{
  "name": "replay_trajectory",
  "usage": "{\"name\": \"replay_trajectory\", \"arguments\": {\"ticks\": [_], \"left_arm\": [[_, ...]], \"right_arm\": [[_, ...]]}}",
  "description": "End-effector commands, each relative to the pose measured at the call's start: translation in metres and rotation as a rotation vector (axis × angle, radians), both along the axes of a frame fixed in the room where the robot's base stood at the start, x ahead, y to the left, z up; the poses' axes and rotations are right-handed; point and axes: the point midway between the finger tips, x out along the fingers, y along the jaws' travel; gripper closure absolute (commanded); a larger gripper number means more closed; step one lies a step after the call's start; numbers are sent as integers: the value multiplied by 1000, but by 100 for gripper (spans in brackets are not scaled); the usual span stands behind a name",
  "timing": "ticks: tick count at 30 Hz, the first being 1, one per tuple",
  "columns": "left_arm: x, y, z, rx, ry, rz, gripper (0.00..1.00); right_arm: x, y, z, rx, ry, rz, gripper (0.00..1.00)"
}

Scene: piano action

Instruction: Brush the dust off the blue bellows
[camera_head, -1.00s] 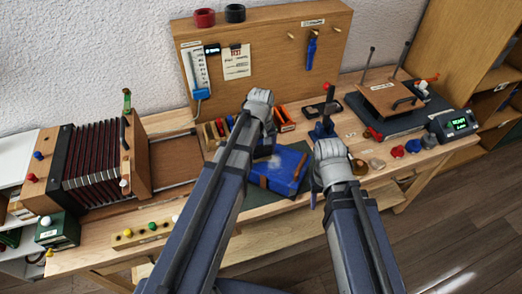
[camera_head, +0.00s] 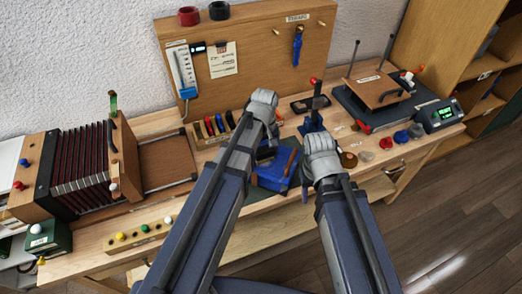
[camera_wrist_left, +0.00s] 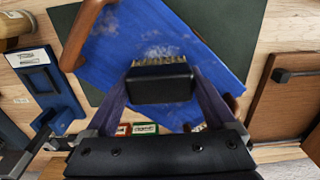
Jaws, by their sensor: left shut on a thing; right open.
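The blue bellows (camera_head: 268,179) lies on the bench with brown straps or handles; it fills much of the left wrist view (camera_wrist_left: 105,72). Pale dust patches (camera_wrist_left: 158,51) show on its blue face. My left gripper (camera_wrist_left: 160,95) is shut on a dark brush (camera_wrist_left: 160,84), whose tan bristles point at the bellows beside a dust patch. I cannot tell whether they touch it. In the head view my left gripper (camera_head: 268,128) is above the bellows' back edge, its fingers hidden. My right gripper (camera_head: 318,142) is open and empty at the bellows' right side.
A dark mat (camera_wrist_left: 240,25) lies under the bellows. A blue stand with a red-tipped lever (camera_head: 314,112) stands behind my right gripper. A concertina-like bellows box (camera_head: 80,155) stands at left. A rack of coloured tools (camera_head: 213,127) sits behind the left arm.

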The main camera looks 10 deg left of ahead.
Motion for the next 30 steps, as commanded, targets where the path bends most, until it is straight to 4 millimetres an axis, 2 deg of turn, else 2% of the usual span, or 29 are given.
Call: {"name": "replay_trajectory", "arguments": {"ticks": [12, 24, 30], "left_arm": [[-6, -31, -2, 0, 0, -1, 55], [6, -33, 0, 0, 0, 0, 55], [5, -31, -1, 0, 0, 0, 55]], "right_arm": [[0, 0, -2, 0, 0, 0, 49], [0, 0, 0, 0, 0, 0, 49], [0, 0, -1, 0, 0, 0, 49]]}}
